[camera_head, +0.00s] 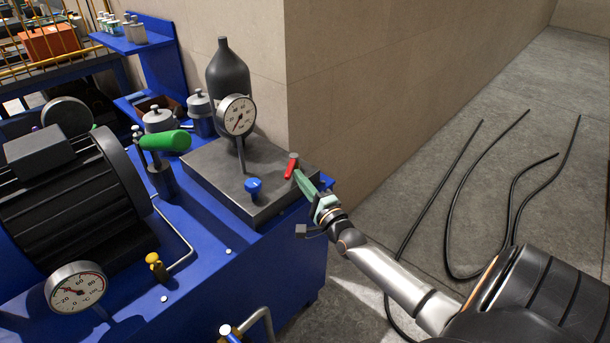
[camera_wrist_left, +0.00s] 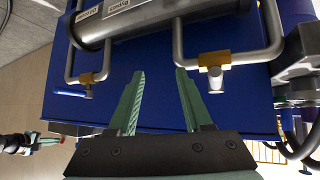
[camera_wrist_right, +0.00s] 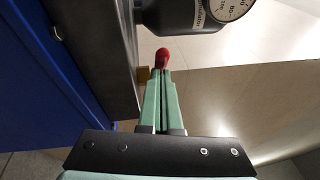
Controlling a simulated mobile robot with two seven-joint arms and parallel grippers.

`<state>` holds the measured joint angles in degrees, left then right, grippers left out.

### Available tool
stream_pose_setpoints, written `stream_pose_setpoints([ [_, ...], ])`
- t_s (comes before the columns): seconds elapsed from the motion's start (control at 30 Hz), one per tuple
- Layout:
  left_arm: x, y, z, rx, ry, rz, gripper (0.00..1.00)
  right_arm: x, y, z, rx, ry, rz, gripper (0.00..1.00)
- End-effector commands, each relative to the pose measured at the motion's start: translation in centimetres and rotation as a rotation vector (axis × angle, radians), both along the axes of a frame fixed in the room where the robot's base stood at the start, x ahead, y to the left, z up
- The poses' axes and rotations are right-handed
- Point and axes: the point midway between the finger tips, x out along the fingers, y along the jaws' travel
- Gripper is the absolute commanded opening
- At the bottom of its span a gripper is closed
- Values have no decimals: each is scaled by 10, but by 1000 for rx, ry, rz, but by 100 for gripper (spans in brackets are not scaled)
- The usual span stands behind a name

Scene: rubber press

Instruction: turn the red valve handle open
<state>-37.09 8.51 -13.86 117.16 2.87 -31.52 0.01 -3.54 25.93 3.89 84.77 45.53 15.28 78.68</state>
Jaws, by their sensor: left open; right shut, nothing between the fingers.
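The red valve handle (camera_head: 291,165) is a short red lever at the right corner of the dark metal block on the blue bench. My right gripper (camera_head: 299,175) is shut and empty, its green fingertips right at the handle. In the right wrist view the red handle (camera_wrist_right: 162,58) shows just past the closed fingertips (camera_wrist_right: 160,75). Whether they touch is unclear. My left gripper (camera_wrist_left: 160,73) is open and empty in front of a blue panel with grey pipes. It is not visible in the head view.
A pressure gauge (camera_head: 237,116) and a blue knob (camera_head: 253,186) are on the block near the handle. A dark bottle (camera_head: 228,75) stands behind, close to the wall corner (camera_head: 300,90). A green-handled lever (camera_head: 165,140) is farther left. Black hoses (camera_head: 452,210) lie on the floor at right.

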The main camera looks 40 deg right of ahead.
Motion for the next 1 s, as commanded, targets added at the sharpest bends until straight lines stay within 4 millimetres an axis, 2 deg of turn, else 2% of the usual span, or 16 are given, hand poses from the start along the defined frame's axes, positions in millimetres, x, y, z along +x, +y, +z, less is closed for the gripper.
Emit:
stream_pose_setpoints([
  [0.23, 0, -3, 24, -6, 2, -2, 50, 6, 10, 5, 11, -1, -114, 0],
  [0.53, 5, -7, 36, -15, -5, -1, 50, 17, 23, 2, 10, -1, -301, 0],
  [0.73, 6, -5, 34, -12, -11, 2, 50, 24, 29, 0, 6, 0, -418, 0],
  [1.0, 4, -4, 29, -9, -1, 3, 50, 30, 32, 0, -1, 0, -416, 0],
])
